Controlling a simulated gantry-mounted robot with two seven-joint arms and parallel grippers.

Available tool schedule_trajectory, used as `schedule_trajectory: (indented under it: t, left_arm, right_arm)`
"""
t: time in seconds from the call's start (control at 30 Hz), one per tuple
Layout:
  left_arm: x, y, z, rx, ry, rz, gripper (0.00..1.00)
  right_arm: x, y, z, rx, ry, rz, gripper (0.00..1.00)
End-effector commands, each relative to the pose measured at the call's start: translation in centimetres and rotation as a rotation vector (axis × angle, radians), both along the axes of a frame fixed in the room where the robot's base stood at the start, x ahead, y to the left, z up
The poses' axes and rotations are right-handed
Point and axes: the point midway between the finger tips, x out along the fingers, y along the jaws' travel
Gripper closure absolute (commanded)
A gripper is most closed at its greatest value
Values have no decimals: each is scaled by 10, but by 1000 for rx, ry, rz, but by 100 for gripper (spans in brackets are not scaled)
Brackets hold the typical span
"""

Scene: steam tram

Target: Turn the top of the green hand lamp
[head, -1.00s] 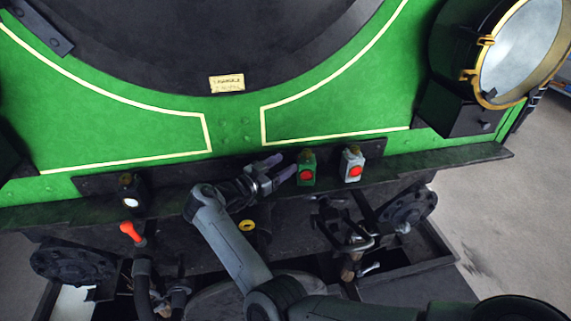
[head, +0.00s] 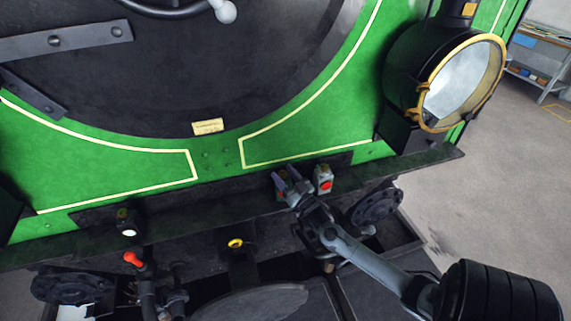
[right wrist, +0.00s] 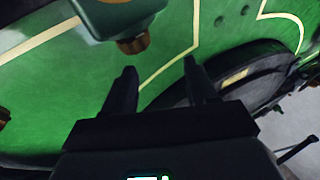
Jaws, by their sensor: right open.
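The green hand lamp (right wrist: 112,20) shows at the top of the right wrist view, cut off by the frame edge. Its brass top (right wrist: 133,44) points down in that picture. In the head view the lamp is mostly hidden behind my right gripper (head: 285,176), on the dark beam below the green front. In the right wrist view my right gripper (right wrist: 160,72) is open and empty. The brass top is beyond the fingertips and nearer the left finger, apart from both. My left gripper is not in view.
A grey lamp with a red lens (head: 323,180) stands close to the right of my right gripper. A black lamp (head: 127,222) with a white lens stands far left on the beam (head: 200,215). A large brass-rimmed headlamp (head: 460,85) is at upper right.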

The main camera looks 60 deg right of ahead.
Motion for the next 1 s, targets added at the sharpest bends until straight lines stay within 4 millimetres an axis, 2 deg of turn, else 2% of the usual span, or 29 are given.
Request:
schedule_trajectory:
  t: [0.03,0.2,0.33,0.43,0.63,1.0]
  left_arm:
    - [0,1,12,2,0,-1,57]
    - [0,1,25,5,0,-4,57]
    - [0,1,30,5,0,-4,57]
    - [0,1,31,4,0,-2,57]
    - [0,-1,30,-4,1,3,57]
    - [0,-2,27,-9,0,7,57]
  right_arm:
    - [-14,-2,1,-2,49,37,43]
    - [-47,-2,-14,24,182,131,43]
    - [-64,-3,-21,40,250,168,43]
    - [-69,-3,-24,48,276,183,43]
    - [-55,-6,-26,51,283,188,43]
    - [1,-17,-26,50,281,185,43]
